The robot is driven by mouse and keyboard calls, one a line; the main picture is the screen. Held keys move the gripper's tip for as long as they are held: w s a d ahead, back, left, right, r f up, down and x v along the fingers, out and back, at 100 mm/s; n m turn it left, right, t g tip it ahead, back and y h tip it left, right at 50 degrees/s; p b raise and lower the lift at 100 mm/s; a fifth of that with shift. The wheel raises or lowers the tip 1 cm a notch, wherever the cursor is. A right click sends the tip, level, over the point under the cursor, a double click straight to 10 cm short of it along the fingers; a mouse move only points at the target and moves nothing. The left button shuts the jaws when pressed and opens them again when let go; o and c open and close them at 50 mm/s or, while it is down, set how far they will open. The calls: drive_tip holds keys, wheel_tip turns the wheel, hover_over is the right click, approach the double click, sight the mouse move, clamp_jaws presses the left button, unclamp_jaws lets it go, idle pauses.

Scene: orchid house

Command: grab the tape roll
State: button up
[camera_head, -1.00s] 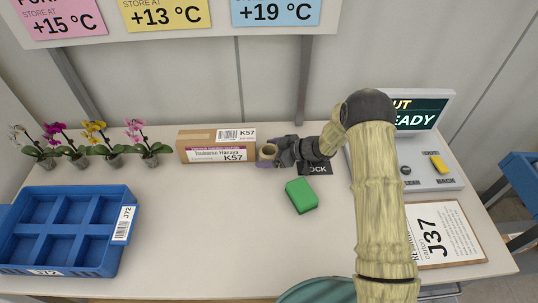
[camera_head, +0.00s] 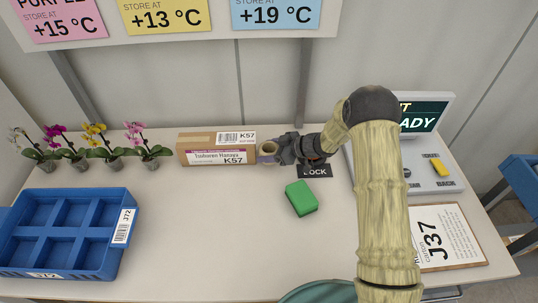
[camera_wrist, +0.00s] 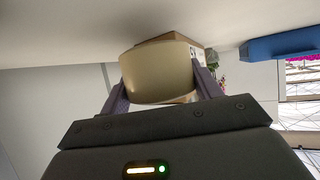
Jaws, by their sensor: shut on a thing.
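The tape roll (camera_head: 268,146) is a small tan ring beside the right end of the cardboard box, at the back of the table. In the wrist view the tan tape roll (camera_wrist: 160,72) fills the space between the two fingers. My gripper (camera_head: 271,152) is shut on it, with a finger on each side. The wrist view also shows my gripper (camera_wrist: 160,82) from behind. Whether the roll touches the table is hard to tell.
A cardboard box (camera_head: 217,157) labelled K57 stands just left of the roll. A green block (camera_head: 301,198) lies in front. Several potted orchids (camera_head: 104,151) and a blue crate (camera_head: 122,228) are at left. A console (camera_head: 437,180) and a J37 clipboard (camera_head: 447,236) are at right.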

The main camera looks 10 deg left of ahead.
sight(269, 148)
wheel_tip(269, 148, up, 16)
drive_tip(key=shift+f+p, duration=0.2)
drive_tip(key=shift+p, duration=0.15)
idle(0.4)
